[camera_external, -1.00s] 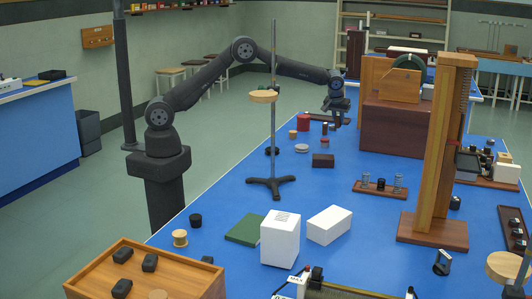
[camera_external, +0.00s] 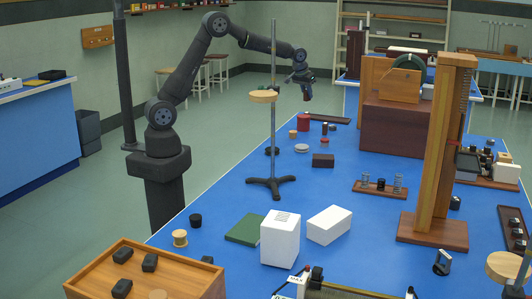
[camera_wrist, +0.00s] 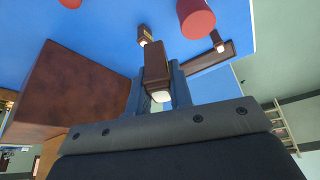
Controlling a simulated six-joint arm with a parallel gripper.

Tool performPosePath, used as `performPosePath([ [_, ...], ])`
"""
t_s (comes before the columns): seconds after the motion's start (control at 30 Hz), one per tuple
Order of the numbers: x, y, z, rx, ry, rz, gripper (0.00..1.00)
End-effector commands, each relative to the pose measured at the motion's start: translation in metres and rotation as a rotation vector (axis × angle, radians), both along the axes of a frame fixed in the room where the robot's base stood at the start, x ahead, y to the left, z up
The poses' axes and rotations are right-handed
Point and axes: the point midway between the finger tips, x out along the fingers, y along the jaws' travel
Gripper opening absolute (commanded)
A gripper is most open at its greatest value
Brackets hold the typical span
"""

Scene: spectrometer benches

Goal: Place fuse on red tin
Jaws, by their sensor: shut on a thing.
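My gripper (camera_external: 303,85) is raised above the far end of the blue bench. In the wrist view its two fingers (camera_wrist: 157,88) are shut on the fuse (camera_wrist: 155,62), a dark brown block with a pale end. The fuse also shows as a small dark shape below the fingers in the external view (camera_external: 306,95). The red tin (camera_external: 303,122) stands upright on the bench below my gripper, with a clear gap between it and the fuse. In the wrist view the tin (camera_wrist: 196,18) is at the top, beyond the fuse and to its right.
A dark tray (camera_external: 330,118) lies right of the tin. Small items stand nearby, including a tan one (camera_external: 293,134) and a red-topped one (camera_external: 325,142). A stand rod (camera_external: 273,105) rises to the left. A large brown box (camera_external: 395,130) stands to the right.

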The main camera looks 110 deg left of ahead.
Motion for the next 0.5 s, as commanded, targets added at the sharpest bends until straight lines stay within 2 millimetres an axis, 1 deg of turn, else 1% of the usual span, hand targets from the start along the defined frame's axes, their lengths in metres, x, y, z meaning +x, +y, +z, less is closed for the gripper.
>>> performPosePath([
  [0.03, -0.006, 0.01, -0.007, -0.003, 0.001, 0.005, 0.0],
  [0.3, -0.031, 0.066, -0.045, -0.003, 0.001, 0.006, 0.0],
  [0.4, -0.037, 0.081, -0.055, -0.002, 0.001, 0.005, 0.0],
  [0.5, -0.042, 0.091, -0.06, -0.001, 0.0, 0.003, 0.0],
])
